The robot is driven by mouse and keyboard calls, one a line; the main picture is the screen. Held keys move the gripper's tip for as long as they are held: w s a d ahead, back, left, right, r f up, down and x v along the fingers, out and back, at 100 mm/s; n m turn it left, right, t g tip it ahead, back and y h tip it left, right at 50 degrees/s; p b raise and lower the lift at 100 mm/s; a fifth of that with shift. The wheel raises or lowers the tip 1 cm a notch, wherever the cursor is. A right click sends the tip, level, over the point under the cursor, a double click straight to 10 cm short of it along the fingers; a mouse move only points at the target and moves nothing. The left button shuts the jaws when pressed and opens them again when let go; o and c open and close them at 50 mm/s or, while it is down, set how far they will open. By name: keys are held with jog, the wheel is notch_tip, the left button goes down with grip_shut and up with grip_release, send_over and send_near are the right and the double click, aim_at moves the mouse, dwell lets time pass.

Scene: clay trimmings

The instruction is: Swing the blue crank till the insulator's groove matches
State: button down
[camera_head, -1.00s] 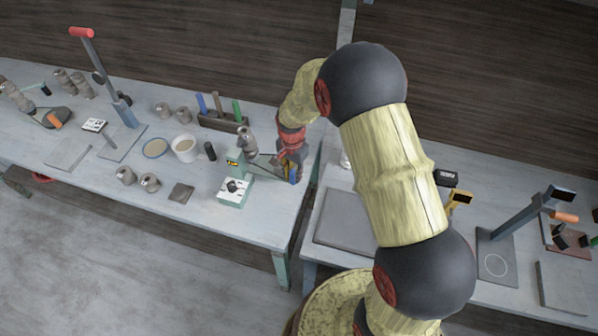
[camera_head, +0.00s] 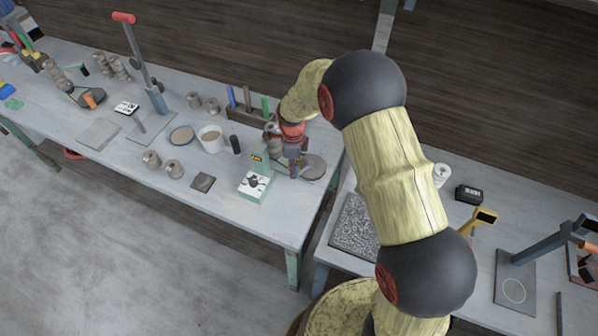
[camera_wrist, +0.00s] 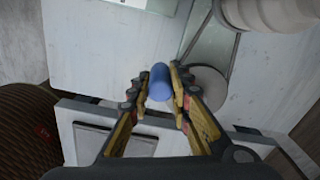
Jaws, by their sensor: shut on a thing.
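The blue crank handle (camera_wrist: 159,82) stands between the two fingers of my gripper (camera_wrist: 160,76), which is shut on it. In the head view my gripper (camera_head: 293,168) is just right of a pale green stand. The stand has a base box (camera_head: 254,185) with a dark mark on its white top and a small yellow display (camera_head: 257,157). The grey ribbed insulator (camera_head: 270,130) is partly hidden behind my wrist; what seems to be its pale body (camera_wrist: 262,12) shows at the top right of the wrist view. Its groove and any matching mark cannot be made out.
A grey disc (camera_head: 314,167) lies right of my gripper. A tool rack (camera_head: 246,113), a white cup (camera_head: 209,138) and a black cylinder (camera_head: 235,145) stand left of it. The bench's right edge is close, with a gap before the second table.

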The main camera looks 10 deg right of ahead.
jog(key=shift+w+a+m, duration=0.3)
jog(key=shift+w+m, duration=0.45)
jog(key=shift+w, duration=0.35)
jog(key=shift+w+a+m, duration=0.25)
jog(key=shift+w+m, duration=0.5)
jog(key=shift+w, duration=0.4)
jog(key=c, duration=1.6)
grip_release()
jog(key=shift+r, duration=0.1)
notch_tip(320, 180, up, 12)
jog(key=shift+f, duration=0.1)
